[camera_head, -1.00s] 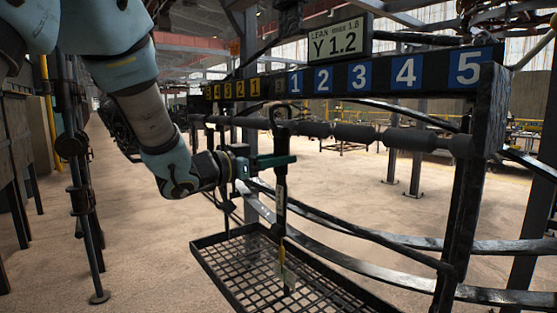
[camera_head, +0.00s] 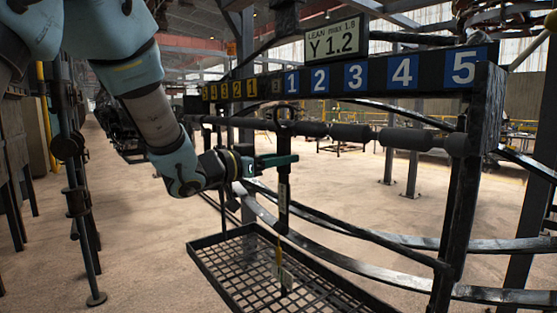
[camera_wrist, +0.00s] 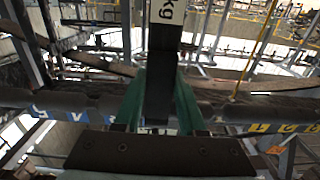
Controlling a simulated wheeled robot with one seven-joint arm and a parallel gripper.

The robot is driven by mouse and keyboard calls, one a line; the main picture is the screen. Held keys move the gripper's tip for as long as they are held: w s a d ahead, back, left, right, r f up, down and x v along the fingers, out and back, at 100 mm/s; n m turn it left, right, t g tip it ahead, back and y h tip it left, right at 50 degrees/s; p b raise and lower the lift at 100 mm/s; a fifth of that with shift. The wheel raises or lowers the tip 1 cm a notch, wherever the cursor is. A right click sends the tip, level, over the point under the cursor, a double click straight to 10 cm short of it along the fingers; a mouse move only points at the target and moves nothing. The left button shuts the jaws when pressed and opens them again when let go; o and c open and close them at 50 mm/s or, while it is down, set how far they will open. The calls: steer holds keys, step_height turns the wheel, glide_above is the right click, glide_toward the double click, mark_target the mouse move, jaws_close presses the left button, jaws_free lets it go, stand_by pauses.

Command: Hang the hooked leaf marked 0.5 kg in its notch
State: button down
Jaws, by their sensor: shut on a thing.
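My gripper (camera_head: 283,161) with green fingers is shut on a dark, narrow hooked leaf (camera_head: 284,207), held upright in front of the rack. The leaf's shaft (camera_wrist: 160,85) is between the fingers in the wrist view. Its rounded hook (camera_head: 284,118) overlaps the dark horizontal bar (camera_head: 350,132) just left of the blue 1. I cannot tell whether it rests on the bar. The notch itself is hidden or too dark to make out.
A number strip (camera_head: 433,70) above the bar has yellow numbers left and blue 1 to 5 right. A sign (camera_head: 333,40) reads "LEAN max 1.8, Y 1.2". A mesh tray (camera_head: 215,270) is below, with a yellow pointer (camera_head: 278,257) and a pale-labelled piece over it. Curved rails run behind.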

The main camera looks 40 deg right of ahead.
steer(key=shift+s+d, duration=0.1)
steer(key=shift+d, duration=1.2)
steer(key=shift+f+b, duration=1.15)
steer(key=shift+f, duration=0.05)
